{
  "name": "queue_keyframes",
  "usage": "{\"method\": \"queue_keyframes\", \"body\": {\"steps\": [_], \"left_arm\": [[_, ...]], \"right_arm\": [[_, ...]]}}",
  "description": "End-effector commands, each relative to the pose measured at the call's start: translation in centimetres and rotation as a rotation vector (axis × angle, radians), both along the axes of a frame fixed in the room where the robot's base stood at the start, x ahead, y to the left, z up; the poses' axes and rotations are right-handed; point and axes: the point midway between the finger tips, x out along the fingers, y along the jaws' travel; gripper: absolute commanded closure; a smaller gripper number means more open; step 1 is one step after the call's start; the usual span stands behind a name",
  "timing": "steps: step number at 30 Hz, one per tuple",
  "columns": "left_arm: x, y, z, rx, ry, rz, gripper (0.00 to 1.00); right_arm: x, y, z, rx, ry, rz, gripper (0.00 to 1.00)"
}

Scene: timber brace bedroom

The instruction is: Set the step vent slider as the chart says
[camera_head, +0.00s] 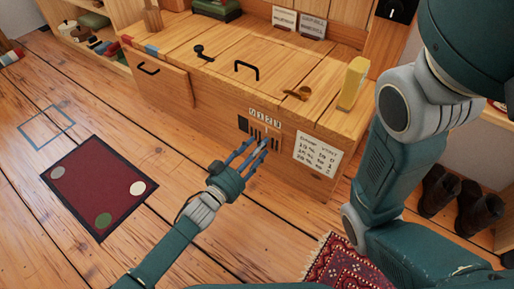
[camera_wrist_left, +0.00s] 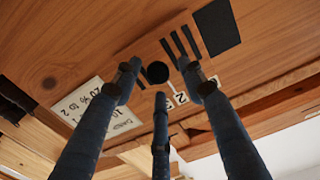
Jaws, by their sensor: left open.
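The step vent is on the front of the wooden step chest, with dark slots (camera_head: 257,131) under a number strip (camera_head: 265,117) reading 0 to 3. My left gripper (camera_head: 250,151) is in front of the vent with its fingers spread. In the left wrist view its fingertips (camera_wrist_left: 159,82) surround a round dark knob (camera_wrist_left: 157,72) in the picture; I cannot tell if they touch it. Beside it are dark slots (camera_wrist_left: 180,43) and partly hidden number tiles (camera_wrist_left: 176,99). The chart (camera_head: 317,153) is right of the vent; one line reads "20 % to 2" in the wrist view.
The chest top (camera_head: 270,95) carries handles and a yellow block (camera_head: 353,83). A black gauge-like panel (camera_head: 398,10) is at the upper right. My other arm crosses the right side. A red mat (camera_head: 97,186), a patterned rug (camera_head: 340,265) and boots (camera_head: 440,190) are on the floor.

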Motion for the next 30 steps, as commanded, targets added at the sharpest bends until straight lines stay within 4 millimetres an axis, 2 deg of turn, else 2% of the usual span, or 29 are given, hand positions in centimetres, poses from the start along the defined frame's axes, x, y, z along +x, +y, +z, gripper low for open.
{"method": "queue_keyframes", "body": {"steps": [5, 13, 18, 24, 30], "left_arm": [[-1.5, 1.1, -0.2, 0.002, 0.003, 0.0, 0.59], [-6.2, 4.5, -0.2, 0.003, 0.003, -0.001, 0.59], [-8.4, 6.2, -0.1, 0.0, 0.002, 0.0, 0.59], [-9.6, 7.1, -0.1, 0.0, 0.0, 0.001, 0.59], [-9.7, 7.1, 0.0, -0.001, -0.001, 0.001, 0.59]], "right_arm": [[-0.1, 0.0, 0.0, 0.0, -0.001, -0.001, 0.6], [-0.1, 0.0, 0.0, -0.002, -0.003, -0.002, 0.6], [-0.1, 0.0, 0.0, -0.002, -0.004, -0.004, 0.6], [-0.1, 0.0, 0.0, -0.002, -0.004, -0.004, 0.6], [-0.2, 0.0, 0.0, -0.002, -0.004, -0.004, 0.6]]}}
